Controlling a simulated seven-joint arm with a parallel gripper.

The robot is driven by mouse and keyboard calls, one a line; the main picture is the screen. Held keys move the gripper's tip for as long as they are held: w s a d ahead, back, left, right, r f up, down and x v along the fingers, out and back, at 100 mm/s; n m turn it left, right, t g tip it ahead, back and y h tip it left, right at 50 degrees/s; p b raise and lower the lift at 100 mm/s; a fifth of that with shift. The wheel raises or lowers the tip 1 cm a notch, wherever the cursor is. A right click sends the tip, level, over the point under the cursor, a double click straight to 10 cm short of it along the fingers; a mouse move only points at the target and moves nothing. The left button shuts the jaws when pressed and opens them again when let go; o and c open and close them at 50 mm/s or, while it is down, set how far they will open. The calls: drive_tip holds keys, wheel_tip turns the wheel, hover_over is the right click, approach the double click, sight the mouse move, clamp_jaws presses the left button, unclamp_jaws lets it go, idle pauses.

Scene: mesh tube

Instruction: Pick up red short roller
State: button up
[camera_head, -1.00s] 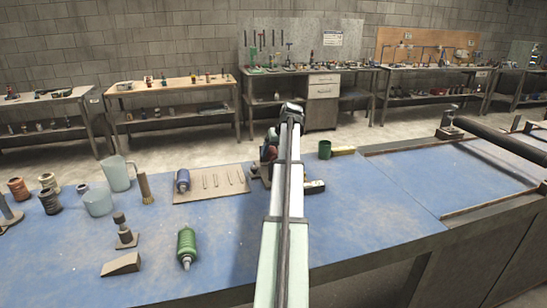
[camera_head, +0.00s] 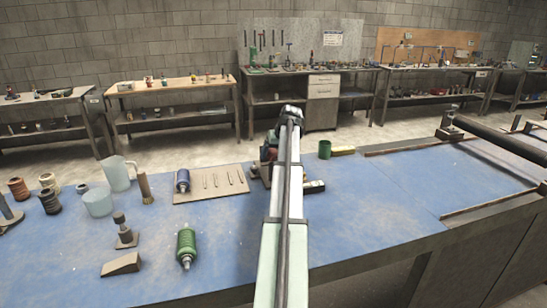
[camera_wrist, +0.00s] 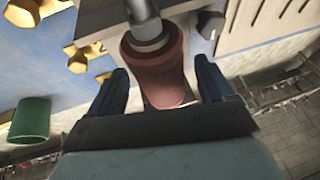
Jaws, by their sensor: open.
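The red short roller (camera_wrist: 158,70) shows in the wrist view, with a grey metal shaft on its upper end, beside a grey block. My gripper (camera_wrist: 163,78) is open, with one dark blue finger on each side of the roller. I cannot tell whether either finger touches it. In the head view my arm hides most of this spot. A dark red part (camera_head: 268,153) shows just left of my arm, probably the same roller.
The right bench area is mostly clear.

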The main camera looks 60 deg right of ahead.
drive_tip(key=c, duration=1.2)
drive_tip(key=shift+c, duration=0.5)
drive_tip(key=shift+r, duration=0.15)
